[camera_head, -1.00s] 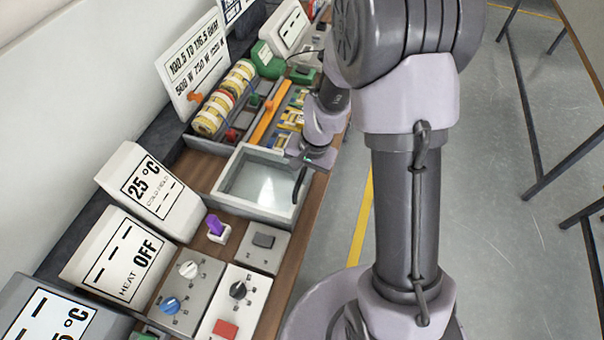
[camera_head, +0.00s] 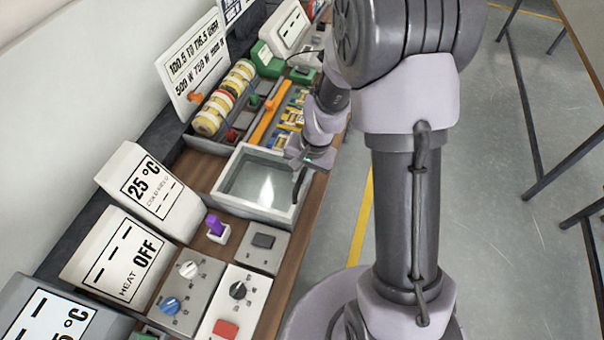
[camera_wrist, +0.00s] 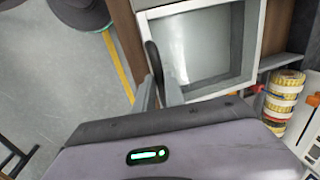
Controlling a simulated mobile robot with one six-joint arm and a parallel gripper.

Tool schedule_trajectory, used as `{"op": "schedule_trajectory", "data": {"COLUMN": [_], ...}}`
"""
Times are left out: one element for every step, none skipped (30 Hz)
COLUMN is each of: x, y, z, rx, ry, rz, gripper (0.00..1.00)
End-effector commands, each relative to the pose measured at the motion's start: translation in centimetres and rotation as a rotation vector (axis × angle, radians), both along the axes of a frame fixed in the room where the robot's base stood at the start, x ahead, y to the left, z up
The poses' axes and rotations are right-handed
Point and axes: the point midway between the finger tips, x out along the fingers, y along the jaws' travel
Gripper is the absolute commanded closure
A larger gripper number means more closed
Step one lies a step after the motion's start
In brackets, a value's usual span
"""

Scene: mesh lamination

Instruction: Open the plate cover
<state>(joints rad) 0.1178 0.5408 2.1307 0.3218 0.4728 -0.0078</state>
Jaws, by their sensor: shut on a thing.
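The plate is a pale grey square box (camera_head: 263,213) on the bench, with a shiny grey panel (camera_head: 250,180) inside its rim. It also shows in the wrist view, where its pale rim (camera_wrist: 257,40) frames the panel (camera_wrist: 205,45). A black handle (camera_head: 296,188) is at the box's right side; it shows in the wrist view (camera_wrist: 153,58) too. My gripper (camera_wrist: 160,80) is shut on the handle, one finger on each side. In the head view my gripper (camera_head: 299,168) is over the box's right edge. Any gap under the cover is hard to tell.
Coloured rolls (camera_head: 224,98) and a divided tray of small parts (camera_head: 287,118) are behind the box. A purple switch (camera_head: 215,225) and knob panels (camera_head: 188,285) are in front. A temperature display (camera_head: 150,190) stands left. Open floor (camera_head: 480,200) lies right.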

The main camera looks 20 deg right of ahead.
Motion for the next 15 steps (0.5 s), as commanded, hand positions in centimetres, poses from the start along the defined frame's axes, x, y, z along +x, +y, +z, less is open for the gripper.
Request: {"op": "schedule_trajectory", "data": {"x": [0.01,0.01,0.01,0.02,0.02,0.02,0.02,0.02,0.02,0.02,0.02,0.03,0.05,0.09,0.2], "y": [0.0,0.0,0.0,-0.01,-0.01,-0.01,-0.01,-0.01,-0.01,-0.01,-0.01,0.0,0.03,0.1,0.26], "z": [0.02,0.02,0.02,0.02,0.02,0.02,0.02,0.02,0.02,0.02,0.02,0.02,0.03,0.04,0.06], "rx": [0.0,0.0,0.0,0.0,0.0,0.0,0.0,0.0,-0.001,-0.001,-0.001,0.0,-0.001,0.0,0.0], "ry": [0.0,0.0,0.0,0.0,0.0,0.0,0.0,0.0,-0.001,-0.001,-0.001,0.0,-0.001,0.0,0.0], "rz": [0.0,0.0,0.0,0.0,0.0,0.0,0.0,0.0,0.0,0.0,0.0,0.0,0.0,0.001,0.001], "gripper": [1.0,1.0,1.0,1.0,1.0,1.0,1.0,1.0,1.0,1.0,1.0,1.0,1.0,1.0,1.0]}}
